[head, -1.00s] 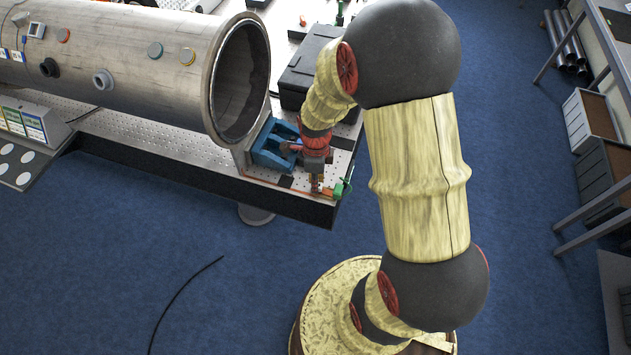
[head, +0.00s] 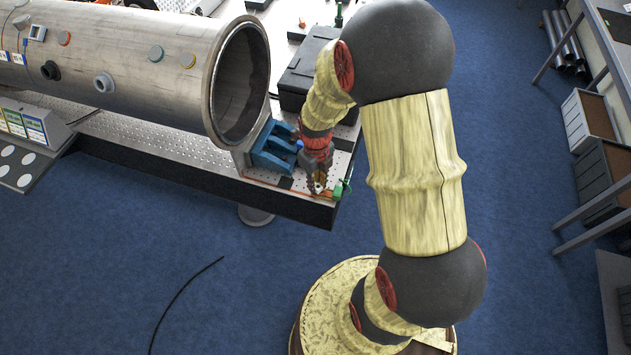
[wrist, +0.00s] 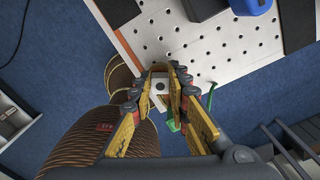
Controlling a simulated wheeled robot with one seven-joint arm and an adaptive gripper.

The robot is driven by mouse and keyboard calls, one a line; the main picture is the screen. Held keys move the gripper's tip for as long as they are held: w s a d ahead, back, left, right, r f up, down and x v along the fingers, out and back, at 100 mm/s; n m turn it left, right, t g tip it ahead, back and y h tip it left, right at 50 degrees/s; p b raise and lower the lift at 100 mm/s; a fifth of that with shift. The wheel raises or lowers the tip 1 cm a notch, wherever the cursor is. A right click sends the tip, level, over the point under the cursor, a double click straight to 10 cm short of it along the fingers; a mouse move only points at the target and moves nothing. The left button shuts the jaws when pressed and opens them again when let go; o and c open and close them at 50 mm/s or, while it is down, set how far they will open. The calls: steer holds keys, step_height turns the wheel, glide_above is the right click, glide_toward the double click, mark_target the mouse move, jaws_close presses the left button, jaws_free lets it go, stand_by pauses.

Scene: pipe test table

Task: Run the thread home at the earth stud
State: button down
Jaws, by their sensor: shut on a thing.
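My gripper (head: 318,186) points down at the front right corner of the perforated table (head: 215,160). In the wrist view its yellow fingers (wrist: 163,72) are closed in on both sides of a small dark round piece (wrist: 160,86). That piece sits on a light block at the table's edge, where the earth stud appears to be. The fingers partly hide it, and its thread cannot be seen. A green part (wrist: 172,125) lies just beside the fingers; it also shows to the right of the gripper in the head view (head: 346,188).
A large steel pipe (head: 130,60) with an open flanged end lies left of my arm. A blue bracket (head: 272,146) and a black case (head: 308,72) stand close to the gripper. An orange strip (wrist: 122,42) runs along the table edge.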

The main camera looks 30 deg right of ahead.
steer(key=shift+w+d+r+m, duration=0.1)
steer(key=shift+w+m, duration=0.05)
steer(key=shift+m, duration=0.4)
steer(key=shift+w+d+r+m, duration=0.1)
steer(key=shift+w+m, duration=0.05)
steer(key=shift+m, duration=0.4)
steer(key=c, duration=2.1)
jaws_free()
steer(key=o, duration=0.5)
steer(key=shift+s+a+f, duration=0.1)
steer(key=shift+s+f, duration=0.05)
steer(key=shift+s, duration=0.05)
steer(key=shift+c, duration=0.2)
steer(key=shift+o, duration=0.9)
steer(key=shift+o, duration=0.7)
steer(key=shift+s, duration=0.15)
